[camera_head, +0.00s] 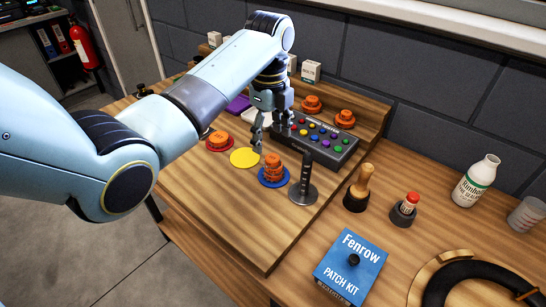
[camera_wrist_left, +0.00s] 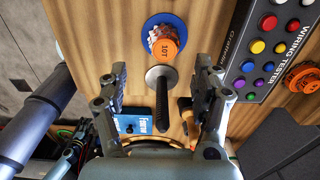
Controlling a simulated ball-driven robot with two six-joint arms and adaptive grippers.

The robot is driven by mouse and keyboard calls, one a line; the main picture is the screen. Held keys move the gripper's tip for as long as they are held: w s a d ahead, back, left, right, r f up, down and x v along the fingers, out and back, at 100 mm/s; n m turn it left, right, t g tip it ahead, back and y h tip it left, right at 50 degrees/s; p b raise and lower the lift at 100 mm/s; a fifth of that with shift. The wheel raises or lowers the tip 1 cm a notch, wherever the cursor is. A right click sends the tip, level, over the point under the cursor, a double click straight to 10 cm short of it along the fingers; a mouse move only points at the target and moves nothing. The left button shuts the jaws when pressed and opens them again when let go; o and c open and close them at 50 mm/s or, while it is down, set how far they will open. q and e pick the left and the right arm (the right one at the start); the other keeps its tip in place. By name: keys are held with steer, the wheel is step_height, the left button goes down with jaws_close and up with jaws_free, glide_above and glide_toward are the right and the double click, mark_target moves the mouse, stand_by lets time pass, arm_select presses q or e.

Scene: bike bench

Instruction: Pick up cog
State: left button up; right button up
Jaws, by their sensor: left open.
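Orange cogs show in several spots. A stack of them (camera_head: 273,167) sits on a blue disc (camera_head: 262,181); it also shows in the left wrist view (camera_wrist_left: 163,42), where the top one reads "10T". One cog (camera_head: 218,138) is on a red disc at the left. Two more spots hold cogs at the back, one (camera_head: 312,103) and another (camera_head: 345,117). My left gripper (camera_head: 270,137) is open and empty, above the bench beside the wiring tester, behind the blue-disc stack. Its spread fingers show in the left wrist view (camera_wrist_left: 158,85).
A black post on a round metal base (camera_head: 303,191) stands right of the stack. The wiring tester (camera_head: 322,142) is behind. An empty yellow disc (camera_head: 244,158) lies left. A wooden-handled tool (camera_head: 360,188), red-capped bottle (camera_head: 405,207) and blue patch kit (camera_head: 350,268) are at the right.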

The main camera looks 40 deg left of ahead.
mark_target(272, 158)
arm_select(q)
steer(key=shift+w+f, duration=0.25)
steer(key=shift+f, duration=0.2)
steer(key=shift+w+f, duration=0.2)
steer(key=shift+f, duration=0.25)
step_height(272, 158, down, 4)
steer(key=shift+s+d+f+p, duration=0.15)
steer(key=shift+f+p, duration=0.1)
steer(key=shift+p, duration=0.2)
steer(key=shift+f, duration=0.2)
steer(key=shift+c, duration=3.3)
steer(key=c, duration=0.4)
steer(key=shift+r, duration=0.1)
steer(key=shift+c, duration=0.5)
arm_select(e)
steer(key=shift+w+r, duration=0.3)
steer(key=shift+w, duration=0.25)
steer(key=shift+w+r, duration=0.25)
steer(key=shift+w, duration=0.25)
